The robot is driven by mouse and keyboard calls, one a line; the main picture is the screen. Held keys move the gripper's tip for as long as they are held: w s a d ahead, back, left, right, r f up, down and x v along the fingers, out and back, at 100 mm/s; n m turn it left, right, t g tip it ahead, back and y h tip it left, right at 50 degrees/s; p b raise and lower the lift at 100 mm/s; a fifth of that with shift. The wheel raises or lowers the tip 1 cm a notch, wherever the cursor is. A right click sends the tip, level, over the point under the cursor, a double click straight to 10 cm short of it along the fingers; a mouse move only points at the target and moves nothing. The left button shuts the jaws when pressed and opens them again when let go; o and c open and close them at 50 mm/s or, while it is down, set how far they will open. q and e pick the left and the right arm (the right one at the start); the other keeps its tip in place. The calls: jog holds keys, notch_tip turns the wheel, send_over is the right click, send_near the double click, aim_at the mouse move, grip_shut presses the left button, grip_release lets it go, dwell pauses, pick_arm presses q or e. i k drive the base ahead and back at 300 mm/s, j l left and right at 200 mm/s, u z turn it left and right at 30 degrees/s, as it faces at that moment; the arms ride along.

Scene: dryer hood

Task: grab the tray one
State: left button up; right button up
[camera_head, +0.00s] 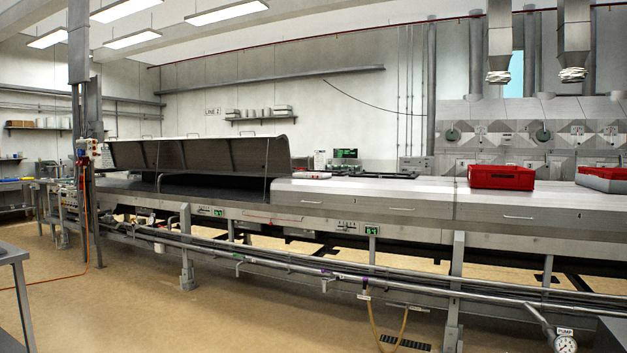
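A red tray-like bin (501,179) sits on the closed metal top of the long dryer line, right of centre. A second container, grey with a red top (604,178), sits further right on the same top and is cut by the picture edge. No readable label shows which of them is tray one. Neither of my grippers is in view.
The long metal dryer (400,205) crosses the view, with its dark hood (200,154) raised at the left. Pipes (330,272) and legs run along its front. A pressure gauge (565,343) is at lower right. A metal table (12,252) stands at left. The tan floor (230,315) in front is largely clear.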

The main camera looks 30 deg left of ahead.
aim_at(300, 175)
jog(key=i+j+u, duration=0.3)
jog(key=j, duration=0.2)
jog(key=i+j+u, duration=0.65)
jog(key=i, duration=0.3)
jog(key=i+j+u, duration=0.2)
jog(key=i+u, duration=0.15)
jog(key=i, duration=0.15)
jog(key=i+u, duration=0.3)
jog(key=i, duration=2.95)
jog(key=i+j+z, duration=0.15)
jog(key=i+z, duration=0.15)
jog(key=i, duration=0.3)
jog(key=i+j+z, duration=0.35)
jog(key=i, duration=0.25)
jog(key=i+j+z, duration=0.3)
jog(key=i, duration=0.25)
jog(key=j, duration=0.1)
